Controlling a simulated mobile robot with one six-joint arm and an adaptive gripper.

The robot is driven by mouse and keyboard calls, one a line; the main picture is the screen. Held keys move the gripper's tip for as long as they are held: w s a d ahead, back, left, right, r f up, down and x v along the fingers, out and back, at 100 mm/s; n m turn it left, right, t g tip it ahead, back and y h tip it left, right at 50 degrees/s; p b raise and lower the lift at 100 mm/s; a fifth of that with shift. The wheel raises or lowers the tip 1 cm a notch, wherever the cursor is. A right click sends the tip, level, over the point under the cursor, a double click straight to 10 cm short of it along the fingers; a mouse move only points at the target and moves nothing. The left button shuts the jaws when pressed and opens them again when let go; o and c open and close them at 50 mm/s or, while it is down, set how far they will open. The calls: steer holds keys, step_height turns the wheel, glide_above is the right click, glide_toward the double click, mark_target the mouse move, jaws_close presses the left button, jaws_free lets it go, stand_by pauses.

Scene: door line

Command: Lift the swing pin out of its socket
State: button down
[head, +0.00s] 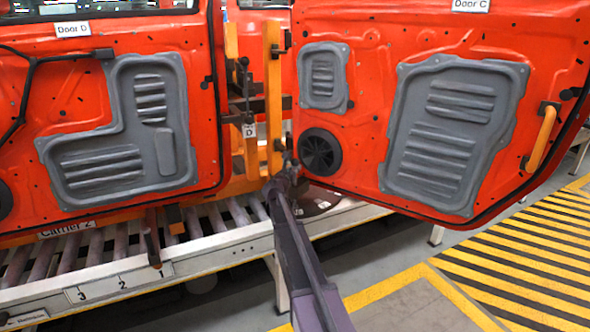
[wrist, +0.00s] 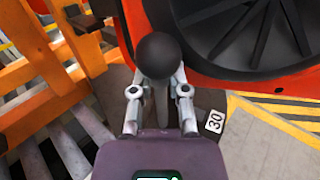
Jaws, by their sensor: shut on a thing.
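The swing pin, with a round black ball knob (wrist: 158,57) and a grey shaft below it, stands between the fingers of my gripper (wrist: 159,92) in the wrist view. The two fingers are closed in on either side of the shaft, just below the knob. In the head view my gripper (head: 288,162) is at the hinge side of Door C (head: 400,40), beside the orange post, and the pin is too small there to make out clearly. The socket and the pin's lower end are hidden behind the gripper, so I cannot tell how deep the pin sits.
Door C's round black speaker (head: 321,152) is close to the right of my gripper. The orange carrier post (head: 273,100) stands just left. Door D (head: 100,70) hangs farther left above a roller conveyor (head: 215,215). A plate marked 30 (wrist: 215,121) lies below right.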

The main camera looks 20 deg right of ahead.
mark_target(294, 159)
step_height(294, 159, up, 4)
steer(key=p, duration=0.2)
steer(key=shift+f+p, duration=0.25)
steer(key=shift+p, duration=0.1)
steer(key=shift+w, duration=0.2)
steer(key=shift+w+d, duration=0.1)
steer(key=shift+w, duration=0.05)
steer(key=c, duration=0.6)
jaws_free()
steer(key=shift+c, duration=0.2)
steer(key=shift+o, duration=0.4)
steer(key=shift+s+r, duration=0.3)
steer(key=shift+f, duration=0.2)
steer(key=v, duration=1.2)
